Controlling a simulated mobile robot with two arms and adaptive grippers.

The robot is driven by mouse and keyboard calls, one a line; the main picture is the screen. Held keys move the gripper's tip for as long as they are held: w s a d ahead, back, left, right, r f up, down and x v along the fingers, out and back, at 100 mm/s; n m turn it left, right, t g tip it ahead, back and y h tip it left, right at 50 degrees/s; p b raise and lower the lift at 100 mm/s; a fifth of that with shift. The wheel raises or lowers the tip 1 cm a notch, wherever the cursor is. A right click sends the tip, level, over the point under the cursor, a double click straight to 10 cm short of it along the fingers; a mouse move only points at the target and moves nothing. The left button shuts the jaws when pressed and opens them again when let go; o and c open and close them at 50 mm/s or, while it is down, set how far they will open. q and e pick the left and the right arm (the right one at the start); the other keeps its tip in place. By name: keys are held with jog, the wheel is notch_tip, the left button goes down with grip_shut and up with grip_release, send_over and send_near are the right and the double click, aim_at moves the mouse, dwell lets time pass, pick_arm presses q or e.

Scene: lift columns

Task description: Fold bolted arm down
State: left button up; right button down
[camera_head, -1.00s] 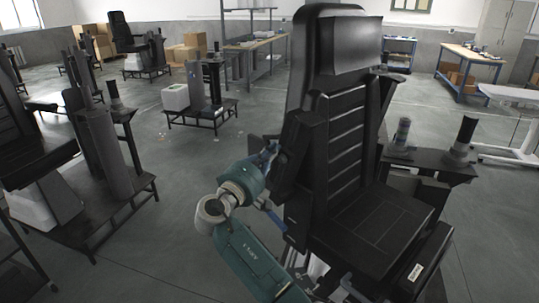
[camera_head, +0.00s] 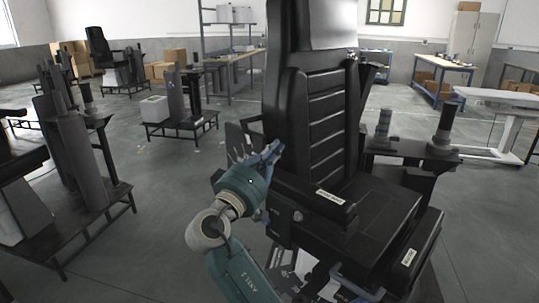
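The black chair has a tall ribbed backrest (camera_head: 318,110) and a flat seat (camera_head: 378,208). The near-side arm (camera_head: 305,193) lies roughly level along the seat's left side, with a white label near its front end. My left gripper is not in view.
A side stand with two upright cylinders (camera_head: 441,125) is right of the chair. Other column stands (camera_head: 85,150) are at the left. Workbenches (camera_head: 440,78) and boxes are at the back. Grey floor is open left of my arm.

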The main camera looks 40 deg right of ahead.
jog(key=shift+s+f+b, duration=0.4)
jog(key=shift+s+b, duration=0.05)
jog(key=shift+s, duration=0.05)
jog(key=shift+d, duration=0.1)
dwell(0.3)
